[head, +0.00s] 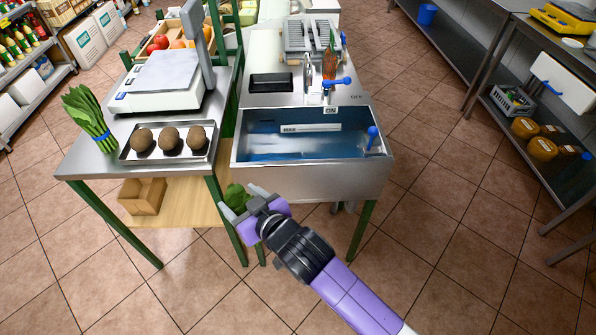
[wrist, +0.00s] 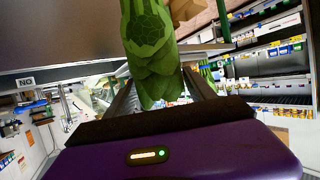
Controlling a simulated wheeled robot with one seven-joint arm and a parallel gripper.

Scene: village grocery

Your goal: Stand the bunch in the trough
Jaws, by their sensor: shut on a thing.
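My gripper (head: 245,203) is shut on a green leafy bunch (head: 236,194). In the wrist view the bunch (wrist: 150,50) stands out between the two fingers (wrist: 163,92). The trough (head: 312,183) is a steel basin with blue water inside, to the right of and behind my gripper in the head view. My gripper and the bunch are outside it, in front of its left front corner. Much of the bunch is hidden by the gripper in the head view.
A scale (head: 158,82) stands behind. A blue-handled tap (head: 336,83) and a blue knob (head: 373,136) are at the trough. Tiled floor is free at right.

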